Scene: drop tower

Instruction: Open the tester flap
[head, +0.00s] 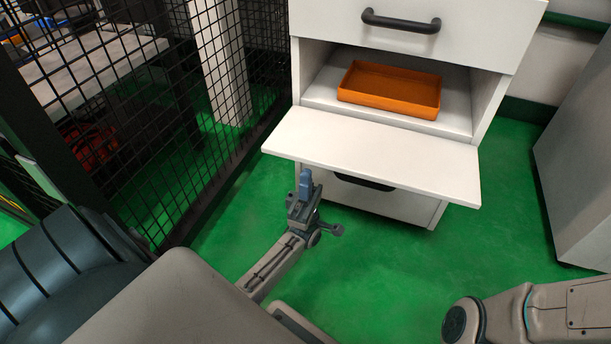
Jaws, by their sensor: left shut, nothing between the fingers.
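The white tester flap (375,158) is folded down and stands out roughly level from the front of the white cabinet (487,100). The compartment behind it is open, with an orange tray (390,105) inside. My left gripper (305,179) is shut and empty at the flap's front edge, left of its middle. Its fingertips overlap that edge in the picture; I cannot tell whether they touch it. My right arm shows at the bottom right, but its gripper is out of view.
A drawer with a black handle (400,21) is above the compartment. Another dark handle (364,182) shows partly under the flap. A black mesh fence (150,120) stands on the left and a grey cabinet (580,160) on the right. Green floor (480,245) is clear between.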

